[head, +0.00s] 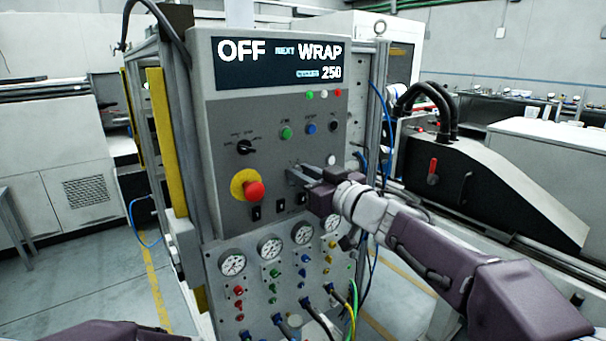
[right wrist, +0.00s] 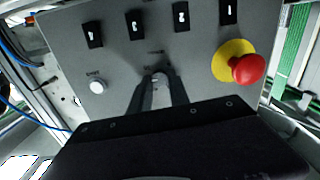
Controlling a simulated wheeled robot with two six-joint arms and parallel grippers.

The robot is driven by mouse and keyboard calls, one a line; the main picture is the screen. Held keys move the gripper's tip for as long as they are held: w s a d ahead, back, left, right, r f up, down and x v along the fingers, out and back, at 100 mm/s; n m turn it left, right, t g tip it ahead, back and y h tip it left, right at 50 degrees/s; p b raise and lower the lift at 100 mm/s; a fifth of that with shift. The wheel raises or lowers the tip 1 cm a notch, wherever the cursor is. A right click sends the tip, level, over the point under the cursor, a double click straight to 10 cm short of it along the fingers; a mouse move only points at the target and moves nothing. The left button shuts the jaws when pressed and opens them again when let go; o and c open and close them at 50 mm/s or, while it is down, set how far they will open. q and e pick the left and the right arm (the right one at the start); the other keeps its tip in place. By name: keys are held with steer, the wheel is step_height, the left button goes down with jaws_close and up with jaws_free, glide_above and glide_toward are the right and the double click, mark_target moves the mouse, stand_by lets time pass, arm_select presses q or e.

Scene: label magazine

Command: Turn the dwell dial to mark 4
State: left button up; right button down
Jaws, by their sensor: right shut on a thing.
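The grey control panel (head: 228,120) carries the dials and buttons. My right gripper (head: 292,173) reaches its face from the right, its fingertips at the lower middle of the panel. In the right wrist view, the gripper (right wrist: 158,85) is shut on a small pale dial (right wrist: 159,77), which I take to be the dwell dial. The fingers flank the dial, and faint markings lie around it. They are too small to read, so I cannot tell which mark it points to. In the head view the fingers hide most of the dial. My left gripper is out of view.
A red emergency stop (head: 254,191) on a yellow ring sits left of my fingers. A black selector (head: 244,147) is above it. The display (head: 280,62) reads OFF, NEXT WRAP, 250. A white button (right wrist: 97,87) and black rocker switches (right wrist: 135,25) are close by. Gauges (head: 270,246) and hoses are below.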

steer(key=n+b, duration=0.1)
steer(key=n, duration=0.7)
steer(key=n+b, duration=0.2)
steer(key=n, duration=0.6)
steer(key=n+b, duration=0.1)
steer(key=n, duration=0.7)
steer(key=shift+f+b, duration=0.25)
steer(key=shift+b, duration=0.05)
steer(key=shift+n, duration=0.4)
steer(key=c, duration=1.2)
jaws_free()
steer(key=shift+c, duration=0.2)
steer(key=shift+r, duration=0.1)
